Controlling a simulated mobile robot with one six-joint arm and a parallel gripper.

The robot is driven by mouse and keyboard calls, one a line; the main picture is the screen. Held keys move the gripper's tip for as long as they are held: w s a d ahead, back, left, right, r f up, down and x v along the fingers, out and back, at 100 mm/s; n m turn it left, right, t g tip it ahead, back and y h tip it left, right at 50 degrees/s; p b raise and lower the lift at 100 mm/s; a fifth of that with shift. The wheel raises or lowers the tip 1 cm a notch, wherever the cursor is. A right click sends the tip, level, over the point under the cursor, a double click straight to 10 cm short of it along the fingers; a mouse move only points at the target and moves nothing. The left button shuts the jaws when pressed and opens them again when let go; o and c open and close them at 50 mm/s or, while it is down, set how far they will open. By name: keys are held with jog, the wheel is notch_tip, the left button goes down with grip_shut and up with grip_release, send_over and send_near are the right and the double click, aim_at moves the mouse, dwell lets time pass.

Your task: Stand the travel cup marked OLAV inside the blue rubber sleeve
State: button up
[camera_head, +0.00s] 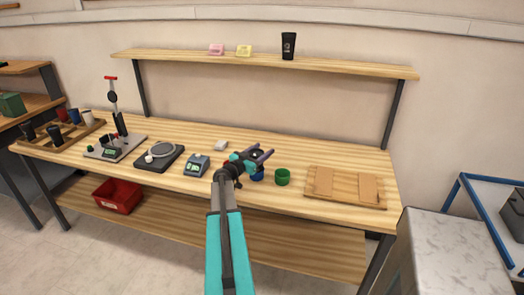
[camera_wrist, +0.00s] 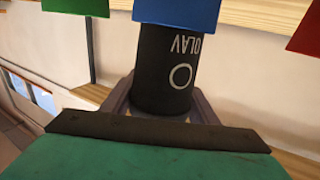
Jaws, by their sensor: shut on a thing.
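My gripper (camera_head: 259,156) is shut on a black travel cup (camera_wrist: 165,75) above the bench. The cup's white OLAV lettering and ring mark appear upside down in the wrist view. The blue rubber sleeve (camera_head: 257,175) is directly below my gripper in the head view. In the wrist view the sleeve (camera_wrist: 177,12) overlaps the cup's far end, at the picture's top, and hides it. I cannot tell whether that end is inside the sleeve or behind it. Most of the cup is hidden in the head view.
A green sleeve (camera_head: 282,177) stands right of the blue one; a red one (camera_wrist: 306,32) shows in the wrist view. A wooden board (camera_head: 345,187) lies farther right. A digital device (camera_head: 196,165) stands left. Another black cup (camera_head: 288,46) stands on the shelf (camera_head: 190,58).

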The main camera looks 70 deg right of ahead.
jog(key=shift+f, duration=0.7)
jog(key=o, duration=1.3)
jog(key=shift+f, duration=0.1)
jog(key=shift+o, duration=0.2)
notch_tip(320, 180, up, 8)
jog(key=p, duration=0.7)
dwell(0.9)
